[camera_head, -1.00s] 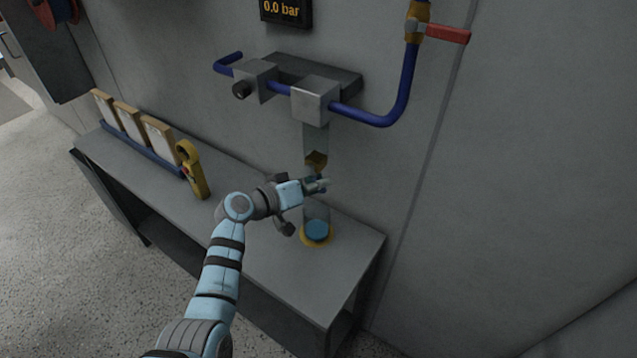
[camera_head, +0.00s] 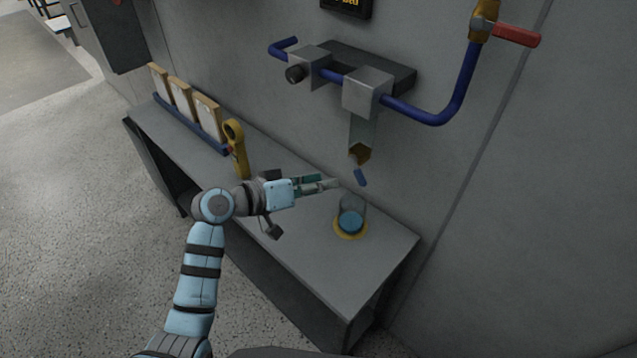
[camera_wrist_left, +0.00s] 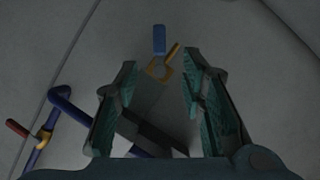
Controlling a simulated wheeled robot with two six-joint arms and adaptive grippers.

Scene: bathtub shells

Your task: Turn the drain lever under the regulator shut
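The drain valve (camera_head: 359,154) is a brass body at the bottom of a grey strip below the regulator block (camera_head: 368,91). Its blue drain lever (camera_head: 361,177) points downward, tilted a little to the right. My left gripper (camera_head: 337,183) is just left of the lever, apart from it in the head view. In the left wrist view the lever (camera_wrist_left: 159,38) and brass valve (camera_wrist_left: 159,68) lie beyond and between the fingertips. The fingers (camera_wrist_left: 160,75) are spread with nothing between them. My right gripper is not in view.
A clear cup with blue contents (camera_head: 350,219) stands on a yellow ring on the bench (camera_head: 300,225), below the lever. A yellow tool (camera_head: 236,150) stands left of my gripper. Blue pipe (camera_head: 440,117) runs to a red-handled valve (camera_head: 515,36). The bench's front right is clear.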

